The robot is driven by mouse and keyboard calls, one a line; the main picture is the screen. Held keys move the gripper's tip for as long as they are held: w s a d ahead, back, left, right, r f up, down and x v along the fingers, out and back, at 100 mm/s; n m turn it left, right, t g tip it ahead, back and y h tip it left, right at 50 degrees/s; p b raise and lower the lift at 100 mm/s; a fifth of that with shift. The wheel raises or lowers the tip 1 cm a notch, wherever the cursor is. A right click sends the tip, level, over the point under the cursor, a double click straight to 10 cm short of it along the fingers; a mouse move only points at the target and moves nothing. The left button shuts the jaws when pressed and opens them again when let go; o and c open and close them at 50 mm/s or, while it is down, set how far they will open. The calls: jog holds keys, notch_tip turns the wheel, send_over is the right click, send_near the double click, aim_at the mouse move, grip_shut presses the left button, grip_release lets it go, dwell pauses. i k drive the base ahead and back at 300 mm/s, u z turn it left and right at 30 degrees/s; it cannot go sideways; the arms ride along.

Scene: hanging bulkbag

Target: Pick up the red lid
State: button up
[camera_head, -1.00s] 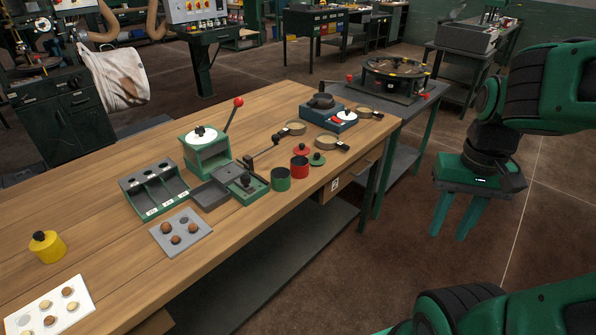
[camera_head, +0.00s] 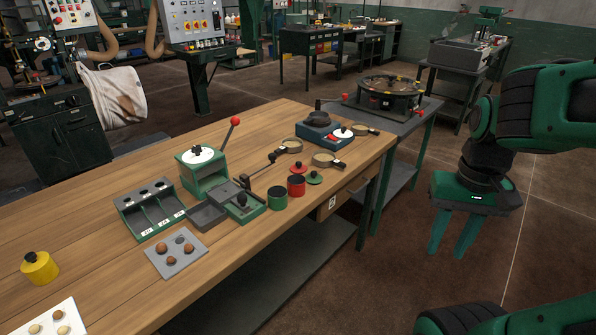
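The red lid (camera_head: 297,166), a small disc with a knob, shows just behind the open top of the red canister (camera_head: 296,187) near the wooden bench's right edge. It looks flat on the bench, its near part hidden by the canister. A green lid (camera_head: 314,179) lies to the right, and a green canister (camera_head: 277,200) stands to the left. My gripper (camera_head: 452,245) hangs with its fingers pointing down over the floor, right of the bench. Its green fingers are apart with nothing between them, well away from the lid.
Open floor lies around my gripper.

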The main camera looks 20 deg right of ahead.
aim_at(298, 169)
jog(key=z, duration=0.05)
jog(key=i, duration=1.05)
jog(key=u, duration=0.3)
